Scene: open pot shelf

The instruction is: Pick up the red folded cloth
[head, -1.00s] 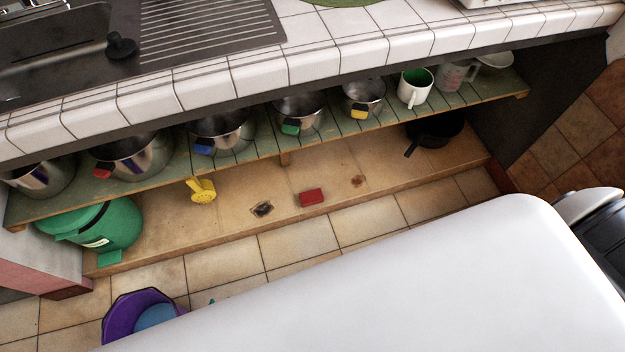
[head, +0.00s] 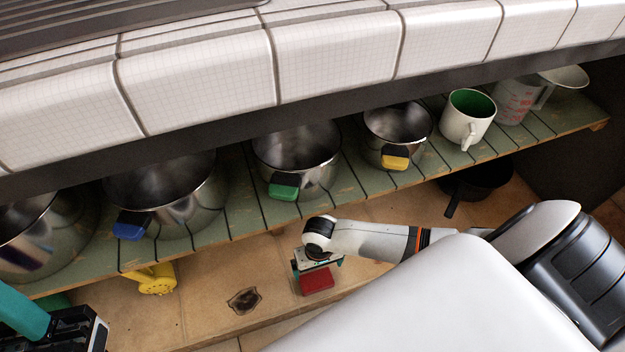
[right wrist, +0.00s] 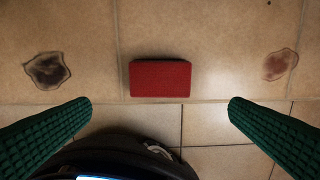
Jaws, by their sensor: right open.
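The red folded cloth (head: 317,281) lies flat on the tan tiled ledge under the pot shelf. In the right wrist view the cloth (right wrist: 160,78) shows whole, ahead of and between the two green ribbed fingers. My right gripper (head: 317,268) is over the cloth in the head view; in the right wrist view the open gripper (right wrist: 160,108) has nothing between its fingers. I cannot tell the exact height above the cloth. My left gripper (head: 75,335) shows only in part at the lower left corner, cut by the frame, so its fingers cannot be judged.
The green slatted shelf (head: 232,215) with several steel pots and a white mug (head: 467,118) overhangs the ledge. A dark pan (head: 478,182) stands at the right and a yellow object (head: 155,280) at the left. A dark stain (head: 243,300) marks the ledge beside the cloth.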

